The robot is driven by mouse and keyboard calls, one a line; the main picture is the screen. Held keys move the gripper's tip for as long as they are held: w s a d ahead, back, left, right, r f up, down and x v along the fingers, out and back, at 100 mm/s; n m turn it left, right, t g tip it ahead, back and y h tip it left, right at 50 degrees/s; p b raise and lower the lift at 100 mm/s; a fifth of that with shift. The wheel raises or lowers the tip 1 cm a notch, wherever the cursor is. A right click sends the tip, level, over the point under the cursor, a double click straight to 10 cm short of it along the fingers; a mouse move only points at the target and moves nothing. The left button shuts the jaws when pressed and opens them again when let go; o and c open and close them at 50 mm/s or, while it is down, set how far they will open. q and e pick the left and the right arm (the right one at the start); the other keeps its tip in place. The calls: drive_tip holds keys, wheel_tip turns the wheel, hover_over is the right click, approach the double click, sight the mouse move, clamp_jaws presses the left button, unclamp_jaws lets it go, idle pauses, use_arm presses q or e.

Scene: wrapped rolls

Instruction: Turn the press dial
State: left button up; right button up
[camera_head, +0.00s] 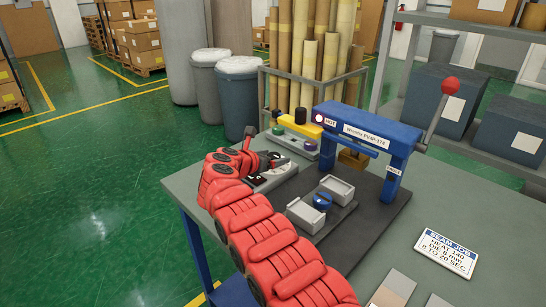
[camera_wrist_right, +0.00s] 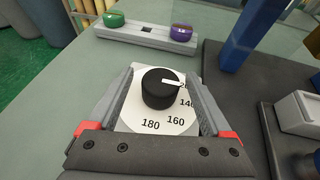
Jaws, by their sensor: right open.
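The press dial is a black round knob (camera_wrist_right: 159,95) with a white pointer on a white plate (camera_wrist_right: 140,118) marked 140, 160 and 180. The pointer aims right, near a partly covered number above 140. My right gripper (camera_wrist_right: 161,76) is open, its two fingers on either side of the knob; I cannot tell whether they touch it. In the head view my right gripper (camera_head: 265,160) is over the dial plate (camera_head: 275,176) and mostly hides the knob. The blue press (camera_head: 365,128) stands right of it. My left gripper is out of view.
A strip with green and purple buttons (camera_head: 294,142) lies behind the dial. Two pale trays (camera_head: 305,216) flank a blue round part (camera_head: 322,201) in front of the press. A red-balled lever (camera_head: 450,86) rises at right. A job card (camera_head: 446,252) reads HEAT 140.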

drive_tip(key=shift+s+a+r+p, duration=0.15)
drive_tip(key=shift+p, duration=0.3)
drive_tip(key=p+v, duration=0.2)
drive_tip(key=p, duration=0.1)
drive_tip(key=shift+r, duration=0.2)
drive_tip(key=p+v, duration=0.3)
drive_tip(key=v, duration=1.1)
drive_tip(key=shift+s+f, duration=0.1)
drive_tip(key=shift+f, duration=0.1)
drive_tip(key=shift+s+a+r, duration=0.1)
drive_tip(key=shift+s+a, duration=0.05)
drive_tip(key=shift+s, duration=0.2)
